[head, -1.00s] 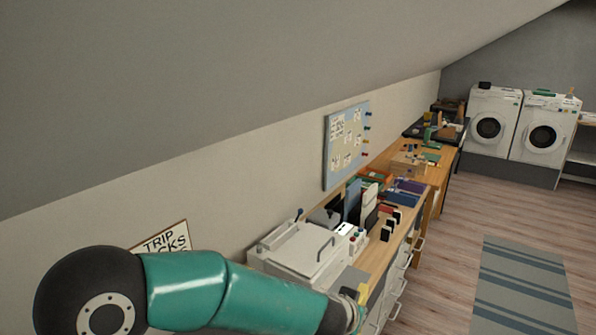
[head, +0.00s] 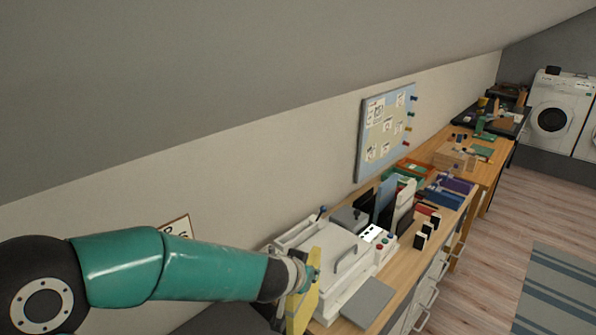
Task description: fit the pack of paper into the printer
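The white printer (head: 335,250) stands on the near end of the long wooden counter. It has a handle on its lid, a panel with coloured buttons and a flat grey tray (head: 368,303) at its front. My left gripper (head: 312,276) is at the printer's near left side. It is shut on a flat yellow pack (head: 304,302), apparently the pack of paper, which is held tilted, nearly on edge. The pack overlaps the printer's near side in the picture; I cannot tell whether they touch. My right gripper is not in view.
Folders and upright files (head: 402,205), small black blocks (head: 424,232) and blue books (head: 440,198) crowd the counter beyond the printer. A pinboard (head: 385,130) hangs on the wall behind. The floor to the right is open, with a striped rug (head: 560,285).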

